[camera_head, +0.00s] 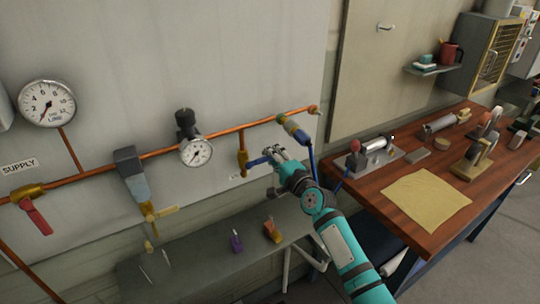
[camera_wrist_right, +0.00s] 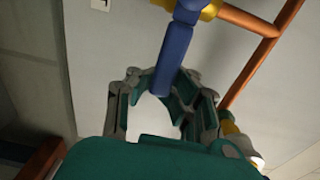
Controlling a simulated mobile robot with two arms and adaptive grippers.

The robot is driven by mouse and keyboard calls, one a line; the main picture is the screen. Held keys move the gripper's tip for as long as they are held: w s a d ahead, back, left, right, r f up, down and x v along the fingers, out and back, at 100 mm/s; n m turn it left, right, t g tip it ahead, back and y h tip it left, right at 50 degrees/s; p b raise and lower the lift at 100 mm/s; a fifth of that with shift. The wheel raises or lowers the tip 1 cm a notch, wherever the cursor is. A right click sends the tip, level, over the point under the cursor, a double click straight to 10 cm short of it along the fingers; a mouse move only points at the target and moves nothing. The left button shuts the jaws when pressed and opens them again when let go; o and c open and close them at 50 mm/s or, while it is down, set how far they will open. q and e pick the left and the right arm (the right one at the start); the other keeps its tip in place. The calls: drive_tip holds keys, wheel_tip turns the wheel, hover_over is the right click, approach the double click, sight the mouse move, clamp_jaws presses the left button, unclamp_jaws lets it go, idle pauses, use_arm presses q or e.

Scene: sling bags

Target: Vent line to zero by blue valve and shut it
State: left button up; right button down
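My right gripper (camera_head: 277,156) is at the handle's free end. In the right wrist view the handle (camera_wrist_right: 175,50) reaches down between the fingers (camera_wrist_right: 163,100), which are spread with space beside it, so the gripper looks open. Contact cannot be told. The large line gauge (camera_head: 47,103) has its needle pointing down and slightly left. A smaller gauge (camera_head: 197,152) sits mid-pipe; its reading is too small to tell. My left gripper is not in view.
A red-handled valve (camera_head: 36,216) hangs by the supply label, and a yellow-handled valve (camera_head: 157,213) farther right. A grey shelf (camera_head: 200,262) runs below; a wooden bench (camera_head: 365,195) with tools stands right.

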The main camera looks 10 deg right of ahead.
drive_tip(key=c, duration=1.9)
unclamp_jaws()
drive_tip(key=shift+s+f, duration=0.15)
drive_tip(key=shift+f, duration=0.5)
drive_tip(key=o, duration=0.7)
drive_tip(key=shift+s+d+r, duration=0.35)
drive_tip(key=shift+s+r, duration=0.05)
drive_tip(key=shift+w+r, duration=0.1)
drive_tip(key=shift+w+a, duration=0.1)
drive_tip(key=v, duration=1.2)
